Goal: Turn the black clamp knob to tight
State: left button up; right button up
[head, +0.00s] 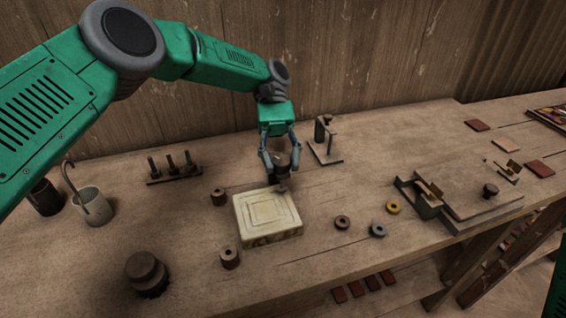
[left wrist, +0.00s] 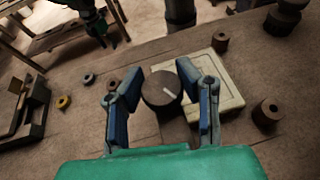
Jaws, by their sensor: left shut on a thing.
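The black clamp knob (left wrist: 161,88) is round and dark, with a white line on its top face that slants in the left wrist view. It stands at the back edge of a cream square block (head: 266,212) with stepped squares on top. My left gripper (head: 281,162) comes down from above and is shut on the knob, one blue-grey finger on each side. The fingers hide part of the knob in the head view. In the left wrist view, my right gripper (left wrist: 97,27) is dark and far off at the top left; its fingers are unclear.
Brown cylinders (head: 219,196) (head: 229,257) stand left of the block. Several rings (head: 378,230) lie to its right. A small bracket stand (head: 325,142) is behind. A wooden press (head: 470,200) stands at right, a grey cup (head: 92,207) at left.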

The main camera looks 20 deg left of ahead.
pick_arm(q)
jog(key=shift+w+a+f+m+y, duration=0.1)
jog(key=shift+f+m+y, duration=0.1)
jog(key=shift+m+y, duration=0.35)
